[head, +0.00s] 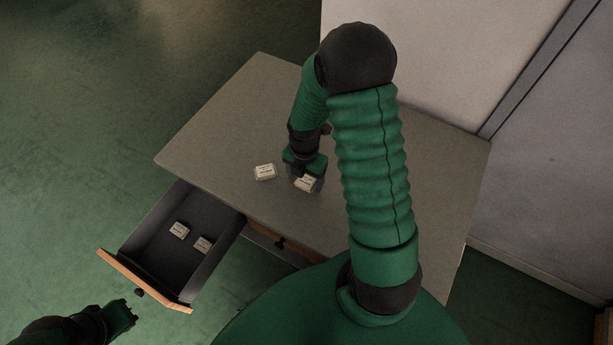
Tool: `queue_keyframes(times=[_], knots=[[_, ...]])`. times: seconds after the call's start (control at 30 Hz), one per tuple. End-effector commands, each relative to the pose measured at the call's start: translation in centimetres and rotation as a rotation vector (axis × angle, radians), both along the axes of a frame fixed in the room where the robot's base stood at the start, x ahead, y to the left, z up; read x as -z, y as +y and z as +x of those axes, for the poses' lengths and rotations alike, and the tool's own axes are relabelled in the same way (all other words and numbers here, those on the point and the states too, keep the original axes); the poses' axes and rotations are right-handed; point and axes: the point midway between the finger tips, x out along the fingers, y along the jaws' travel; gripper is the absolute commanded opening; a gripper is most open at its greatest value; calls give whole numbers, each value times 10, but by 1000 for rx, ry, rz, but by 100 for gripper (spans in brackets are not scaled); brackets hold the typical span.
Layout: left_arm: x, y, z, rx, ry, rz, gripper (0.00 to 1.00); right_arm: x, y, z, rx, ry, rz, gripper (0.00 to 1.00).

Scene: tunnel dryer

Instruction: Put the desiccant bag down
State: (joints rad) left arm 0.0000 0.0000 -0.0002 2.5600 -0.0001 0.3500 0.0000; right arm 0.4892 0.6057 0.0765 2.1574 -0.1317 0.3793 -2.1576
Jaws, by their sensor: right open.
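A small white desiccant bag (306,184) lies on the table top (225,130), right at the fingertips of my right gripper (308,176). The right gripper is open around or just above this bag; the exact contact is hidden. A second white bag (265,172) lies on the table just left of the gripper. Two more bags, one farther left (179,230) and one nearer the drawer's right side (203,244), lie in the open drawer (160,246). My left gripper (130,310) is at the lower left, outside the drawer front, empty; its jaw opening is unclear.
The drawer front (140,283) with a dark knob sticks out to the lower left of the table. A closed drawer with a knob (280,243) sits beside it. A pale wall (430,60) stands behind the table. The table's left part is clear.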

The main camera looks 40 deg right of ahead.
Motion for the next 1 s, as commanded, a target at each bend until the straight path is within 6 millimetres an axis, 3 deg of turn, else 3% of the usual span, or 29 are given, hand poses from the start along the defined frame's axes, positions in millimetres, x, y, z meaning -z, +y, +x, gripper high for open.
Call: queue_keyframes(times=[0.17,0.5,0.73,0.87,1.0], knots=[[-4,0,0,0,0,0,0,-20,-3,1,3,-5,1,72],[-15,0,0,0,0,0,0,-105,-1,1,1,-4,-1,72],[-17,0,0,0,0,0,0,-125,6,1,57,-6,-2,72],[-16,0,0,0,0,0,0,-127,35,0,357,-47,-9,72],[-16,0,0,0,0,0,0,-130,81,-7,891,-124,25,72]])
